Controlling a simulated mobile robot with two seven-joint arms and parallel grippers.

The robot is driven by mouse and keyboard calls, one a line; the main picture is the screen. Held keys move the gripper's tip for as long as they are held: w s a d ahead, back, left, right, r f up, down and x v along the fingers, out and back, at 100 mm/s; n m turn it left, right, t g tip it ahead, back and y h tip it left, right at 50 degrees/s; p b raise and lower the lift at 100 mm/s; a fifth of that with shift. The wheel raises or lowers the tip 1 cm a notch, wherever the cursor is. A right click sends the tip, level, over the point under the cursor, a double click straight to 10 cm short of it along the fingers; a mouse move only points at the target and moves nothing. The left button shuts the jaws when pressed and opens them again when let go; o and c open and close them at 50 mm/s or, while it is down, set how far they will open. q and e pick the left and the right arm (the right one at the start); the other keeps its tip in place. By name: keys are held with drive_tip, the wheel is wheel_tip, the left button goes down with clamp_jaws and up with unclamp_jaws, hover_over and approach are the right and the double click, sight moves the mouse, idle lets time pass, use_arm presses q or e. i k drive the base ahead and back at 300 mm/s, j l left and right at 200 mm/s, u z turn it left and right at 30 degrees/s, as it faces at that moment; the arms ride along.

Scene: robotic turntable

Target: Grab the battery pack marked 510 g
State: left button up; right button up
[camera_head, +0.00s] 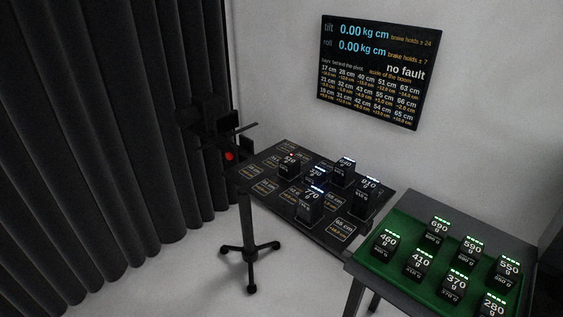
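No pack on the green tray reads clearly as 510 g. A black battery pack (369,194) with blue lights stands at the right of the dark plate; its label ends in 10, but I cannot make out the first digit. Other packs on the plate look like 770 (310,208), 330 (316,179) and a blurred one behind (344,172). A pack with a red light (289,166) has an unreadable label. Neither of my grippers is in view.
The dark plate (262,207) sits on a tripod (249,250) with printed position cells. The green tray (388,270) on a grey table holds several green-lit packs. A wall screen (377,70) reads no fault. A dark curtain (90,130) hangs left; the floor before the tripod is clear.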

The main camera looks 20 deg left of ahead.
sight(290, 167)
drive_tip(key=i+j, duration=0.1)
drive_tip(key=j, duration=0.3)
drive_tip(key=i+j, duration=0.15)
drive_tip(key=j, duration=0.3)
drive_tip(key=i+j+z, duration=0.1)
drive_tip(key=j, duration=0.3)
drive_tip(key=i+j, duration=0.1)
drive_tip(key=j, duration=0.35)
drive_tip(key=i+j, duration=0.1)
drive_tip(key=j, duration=0.35)
drive_tip(key=i+j, duration=0.15)
drive_tip(key=j, duration=0.2)
drive_tip(key=i+j+z, duration=0.1)
drive_tip(key=j, duration=0.25)
drive_tip(key=i+j, duration=0.1)
drive_tip(key=j, duration=0.25)
drive_tip(key=l+z, duration=0.05)
